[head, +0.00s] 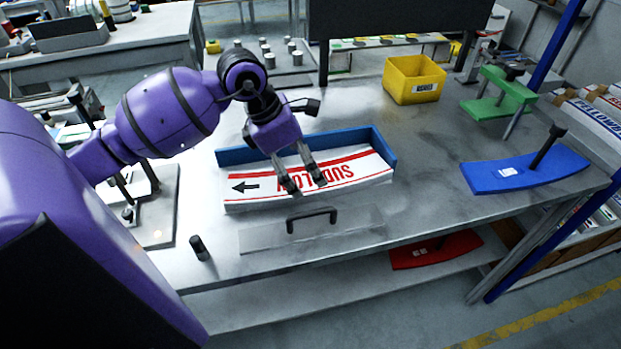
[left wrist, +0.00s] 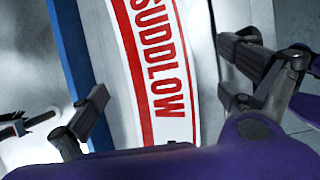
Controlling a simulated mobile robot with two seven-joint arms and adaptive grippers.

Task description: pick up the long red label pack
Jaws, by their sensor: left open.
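In the left wrist view the pack (left wrist: 158,75) runs between the two spread fingers (left wrist: 170,95), with nothing gripped. I cannot tell the exact height above the pack. My right gripper is not in view.
A clear panel with a black handle (head: 311,219) is in front of the holder. A small black cylinder (head: 200,248) stands at front left. A yellow bin (head: 413,80), a green fixture (head: 499,96) and a blue plate with a black handle (head: 525,171) are to the right.

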